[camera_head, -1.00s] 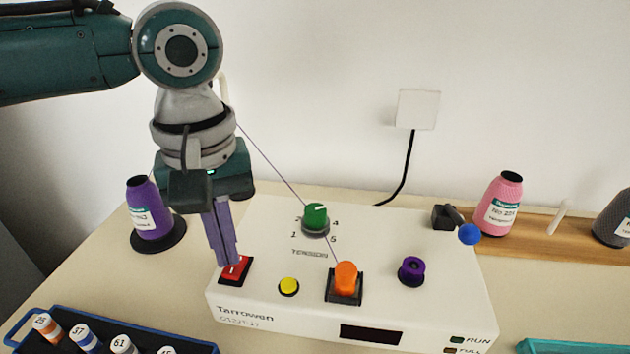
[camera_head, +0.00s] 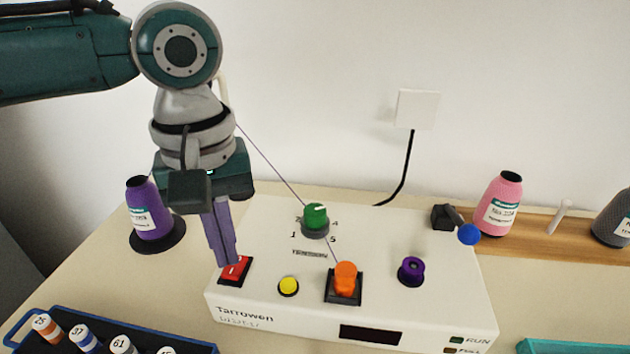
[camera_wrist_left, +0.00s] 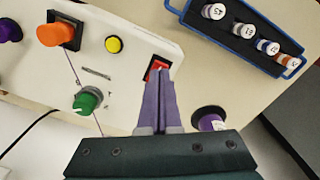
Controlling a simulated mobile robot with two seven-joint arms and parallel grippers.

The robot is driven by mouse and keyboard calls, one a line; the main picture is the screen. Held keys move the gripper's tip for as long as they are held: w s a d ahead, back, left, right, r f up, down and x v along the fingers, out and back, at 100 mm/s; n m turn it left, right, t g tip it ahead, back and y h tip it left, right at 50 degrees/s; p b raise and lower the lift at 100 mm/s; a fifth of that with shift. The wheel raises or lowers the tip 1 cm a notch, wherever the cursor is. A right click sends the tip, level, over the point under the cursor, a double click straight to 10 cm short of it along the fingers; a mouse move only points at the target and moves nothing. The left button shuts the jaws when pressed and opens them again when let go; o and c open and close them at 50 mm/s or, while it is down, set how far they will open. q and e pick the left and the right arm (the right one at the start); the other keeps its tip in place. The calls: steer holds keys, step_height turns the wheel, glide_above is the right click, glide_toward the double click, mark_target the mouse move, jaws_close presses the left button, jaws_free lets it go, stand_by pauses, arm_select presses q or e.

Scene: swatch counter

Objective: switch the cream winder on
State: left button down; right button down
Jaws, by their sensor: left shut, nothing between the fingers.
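The cream winder (camera_head: 260,225) stands on the counter, with a red rocker switch (camera_head: 236,270) at its front left corner. My left gripper (camera_head: 229,264) is shut and empty, pointing down with its purple fingertips at the red switch. In the left wrist view the fingertips (camera_wrist_left: 158,74) overlap the switch (camera_wrist_left: 155,66); whether they press on it I cannot tell. The winder also carries a yellow button (camera_head: 288,287), an orange knob (camera_head: 346,278), a green tension dial (camera_head: 315,216) and a purple spindle (camera_head: 411,271). The RUN lamp (camera_head: 456,340) looks dark. My right gripper is not in view.
A purple thread cone (camera_head: 150,218) stands left of the winder, its thread crossing above the winder. A blue-ball lever (camera_head: 469,234) is at the right. A tray (camera_head: 75,318) of spools lies front left. A pink cone (camera_head: 501,205) stands on a wooden strip.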

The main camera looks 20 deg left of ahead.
mark_target(231, 272)
arm_select(q)
steer(key=shift+f+b, duration=0.4)
steer(key=shift+f, duration=0.55)
stand_by(0.7)
step_height(231, 272, up, 7)
steer(key=p, duration=0.9)
steer(key=shift+r, duration=0.1)
stand_by(0.4)
